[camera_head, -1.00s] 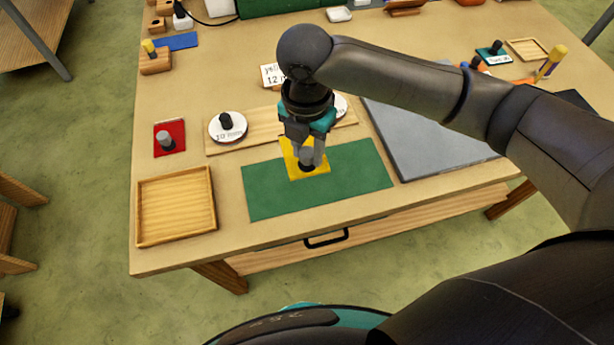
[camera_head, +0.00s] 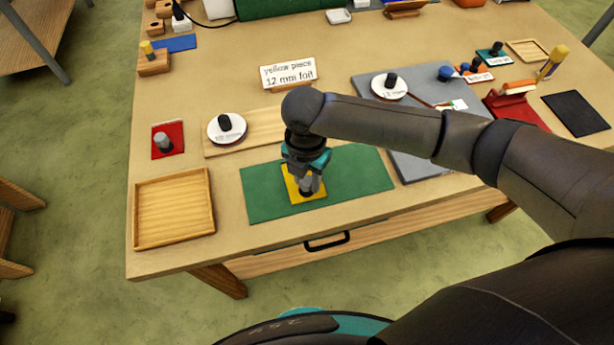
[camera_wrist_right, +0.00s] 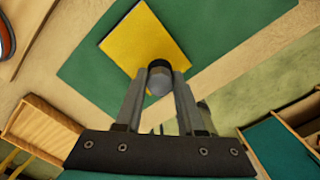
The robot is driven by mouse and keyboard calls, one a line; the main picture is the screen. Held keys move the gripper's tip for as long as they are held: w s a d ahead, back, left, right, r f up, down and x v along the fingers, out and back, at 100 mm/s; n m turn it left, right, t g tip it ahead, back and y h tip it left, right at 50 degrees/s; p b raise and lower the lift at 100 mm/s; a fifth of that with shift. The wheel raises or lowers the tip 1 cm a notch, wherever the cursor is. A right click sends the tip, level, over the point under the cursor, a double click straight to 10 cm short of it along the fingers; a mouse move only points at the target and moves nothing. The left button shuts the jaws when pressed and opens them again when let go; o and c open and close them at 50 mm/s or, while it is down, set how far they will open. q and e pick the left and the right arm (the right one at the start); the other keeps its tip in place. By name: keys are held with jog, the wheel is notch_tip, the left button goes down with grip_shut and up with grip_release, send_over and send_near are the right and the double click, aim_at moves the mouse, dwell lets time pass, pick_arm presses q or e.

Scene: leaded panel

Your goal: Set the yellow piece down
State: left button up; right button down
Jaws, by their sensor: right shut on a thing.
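The yellow piece (camera_head: 306,196) is a flat yellow plate with a dark knob standing up from it. It is over the green mat (camera_head: 353,172) on the table; whether it touches the mat or is just above it I cannot tell. My right gripper (camera_head: 308,188) is above it, with its fingers closed around the knob. In the right wrist view the yellow piece (camera_wrist_right: 137,42) shows over the green mat (camera_wrist_right: 100,88), and the fingers (camera_wrist_right: 160,80) hold the knob between them. My left gripper is not in view.
A wooden tray (camera_head: 146,242) stands left of the mat. A wooden board with a white disc (camera_head: 227,129) lies behind it, beside a red block (camera_head: 167,140). A sign reading "yellow piece 12 mm foil" (camera_head: 288,73) stands farther back. A grey slab (camera_head: 425,164) lies to the right.

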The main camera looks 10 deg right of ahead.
jog(key=shift+f, duration=0.15)
jog(key=c, duration=0.5)
grip_release()
notch_tip(320, 180, up, 12)
jog(key=shift+s+a+r+p, duration=0.1)
jog(key=shift+r+p, duration=0.15)
jog(key=shift+p, duration=0.45)
